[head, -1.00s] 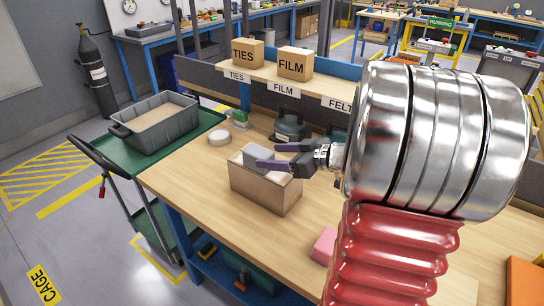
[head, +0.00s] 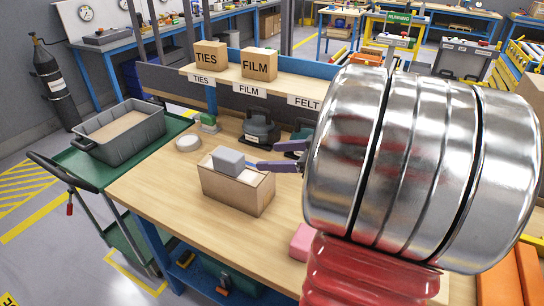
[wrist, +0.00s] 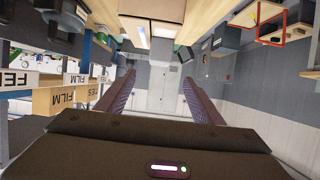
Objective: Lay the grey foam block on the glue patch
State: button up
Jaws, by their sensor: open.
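The grey foam block (head: 228,161) rests at the left part of the top of an open-topped wooden box (head: 235,193) on the workbench. My gripper (head: 268,155) is open just right of the block, with its two purple fingers pointing left and nothing seen between them. The lower fingertip is near the box's right rim; I cannot tell whether it touches. In the wrist view both fingers of my gripper (wrist: 153,88) are spread apart with an empty gap. I cannot make out a glue patch; the box's inside is mostly hidden.
A white round roll (head: 188,143) and a dark machine (head: 260,126) stand behind the box. A pink block (head: 302,242) lies at the bench's front right. A grey bin (head: 120,132) sits on a green cart at left. The left bench corner is clear.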

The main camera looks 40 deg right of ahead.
dwell(0.6)
jog(key=w+a+r+m+h, duration=0.2)
jog(key=w+r+m+h, duration=0.1)
jog(key=w+r+h, duration=0.65)
jog(key=s+a+f+g+y, duration=0.1)
jog(key=s+a+f+g, duration=0.1)
jog(key=s+a, duration=0.4)
jog(key=s+a+f+g+y, duration=0.2)
jog(key=s+a+f, duration=0.3)
jog(key=a, duration=0.6)
jog(key=s+a+f+g+y, duration=0.2)
jog(key=s+a+f+g, duration=0.1)
jog(key=s+a, duration=0.4)
jog(key=shift+s+a+f+m, duration=0.35)
jog(key=shift+a+m, duration=0.05)
jog(key=shift+a, duration=0.45)
